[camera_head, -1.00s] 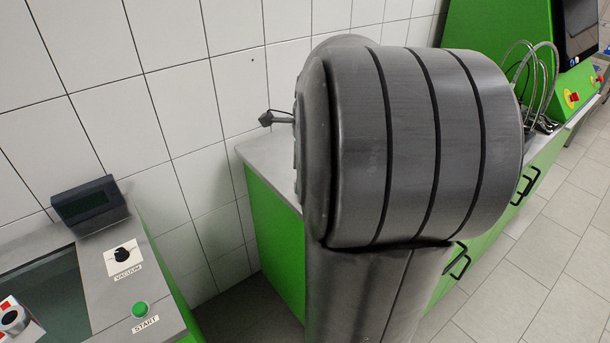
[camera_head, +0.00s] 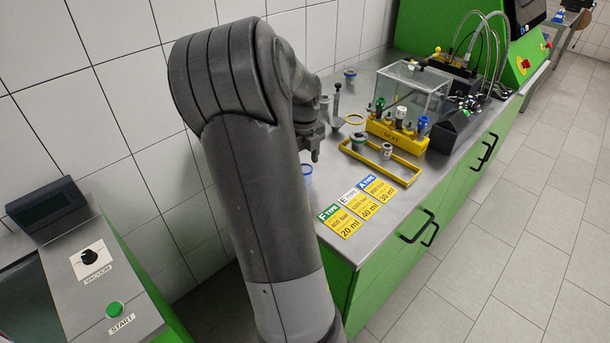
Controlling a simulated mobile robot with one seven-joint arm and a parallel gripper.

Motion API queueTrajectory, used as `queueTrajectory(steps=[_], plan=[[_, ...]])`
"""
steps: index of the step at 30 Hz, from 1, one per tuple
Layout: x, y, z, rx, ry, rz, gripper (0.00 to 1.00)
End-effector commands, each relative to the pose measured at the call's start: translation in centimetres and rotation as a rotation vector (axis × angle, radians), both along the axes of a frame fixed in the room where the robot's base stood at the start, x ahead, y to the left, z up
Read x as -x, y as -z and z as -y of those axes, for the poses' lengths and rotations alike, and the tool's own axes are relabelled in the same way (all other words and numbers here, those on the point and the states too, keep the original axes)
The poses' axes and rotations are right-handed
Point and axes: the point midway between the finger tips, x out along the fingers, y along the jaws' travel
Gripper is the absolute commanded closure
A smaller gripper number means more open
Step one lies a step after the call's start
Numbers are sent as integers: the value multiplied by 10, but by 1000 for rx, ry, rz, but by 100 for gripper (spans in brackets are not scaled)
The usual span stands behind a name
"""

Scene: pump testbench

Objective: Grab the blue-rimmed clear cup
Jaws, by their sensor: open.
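A clear cup with a blue rim (camera_head: 307,171) stands on the steel bench top, just right of my arm; the arm hides part of it. My gripper (camera_head: 315,152) points down over the bench, close above and beside this cup in the picture. It is open with nothing seen between its fingers. Whether the fingers touch the cup cannot be told from this view.
A small blue-topped part (camera_head: 350,73) stands near the wall. A yellow frame (camera_head: 405,179), a yellow valve block (camera_head: 396,134) and a clear box (camera_head: 413,85) stand to the right. Coloured type labels (camera_head: 357,207) lie in front. A vacuum console (camera_head: 85,270) is at left.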

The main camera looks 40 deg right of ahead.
Motion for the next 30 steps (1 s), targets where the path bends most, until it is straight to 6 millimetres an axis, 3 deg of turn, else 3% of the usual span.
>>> queueTrajectory(steps=[10,20,30], plan=[[0,45,6,-1,-1,-2,38],[-1,53,6,0,-2,1,38],[-1,52,6,0,-2,1,65]])
